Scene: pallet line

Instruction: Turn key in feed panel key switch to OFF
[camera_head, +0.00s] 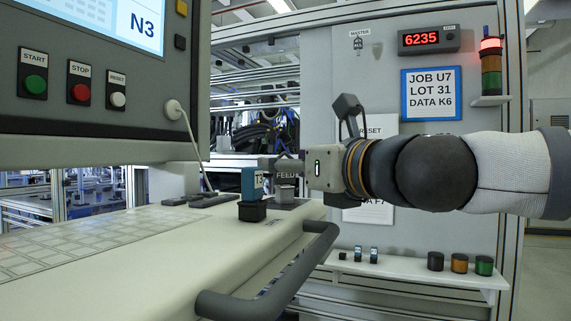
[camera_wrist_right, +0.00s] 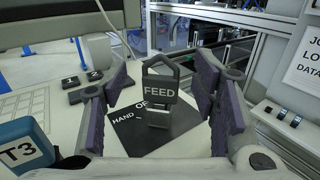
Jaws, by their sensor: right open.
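The feed key with its dark FEED tag (camera_wrist_right: 160,90) stands upright in a silver key switch (camera_wrist_right: 158,117) on a dark panel plate (camera_wrist_right: 125,127). The plate shows the word HAND to the left and letters starting "OF" just behind the tag. My right gripper (camera_wrist_right: 160,100) is open, one purple-padded finger on each side of the tag, with visible gaps. In the head view, my right gripper (camera_head: 282,163) reaches in from the right at the FEED tag (camera_head: 286,174), above the silver switch (camera_head: 285,191). The switch's exact pointing is partly hidden by the tag. My left gripper is not in view.
A blue block marked T3 (camera_wrist_right: 25,145) stands in a black holder (camera_head: 252,211) close left of the switch. A dark handrail (camera_head: 290,275) runs along the console's front edge. A control box with START, STOP and RESET buttons (camera_head: 75,90) overhangs at left.

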